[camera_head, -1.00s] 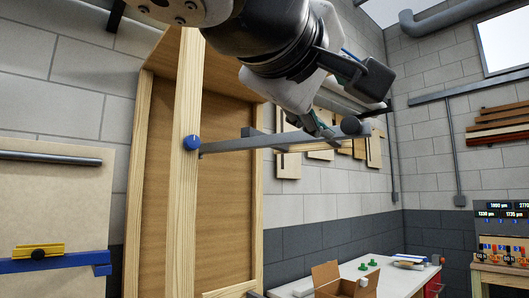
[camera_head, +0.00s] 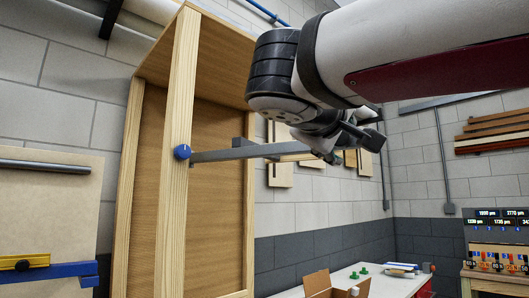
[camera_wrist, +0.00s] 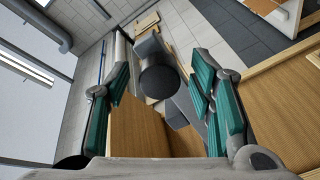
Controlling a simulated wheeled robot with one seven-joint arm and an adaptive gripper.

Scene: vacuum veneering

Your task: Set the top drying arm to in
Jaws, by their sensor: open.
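The top drying arm (camera_head: 225,155) is a grey bar reaching out to the right from a blue pivot knob (camera_head: 182,152) on the wooden frame's front post. My gripper (camera_head: 340,150) is at the bar's outer end and hides that end in the head view. In the wrist view a dark round knob (camera_wrist: 159,79) on the drying arm shows between my gripper's teal finger pads (camera_wrist: 160,70). The fingers are apart on either side of it. I cannot tell whether either finger touches it.
The tall wooden frame (camera_head: 178,215) stands behind and left of my gripper. A board with a blue clamp bar (camera_head: 50,272) is at the far left. A white bench (camera_head: 355,273) with an open cardboard box (camera_head: 325,285) lies below. A display rack (camera_head: 497,235) is at the right.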

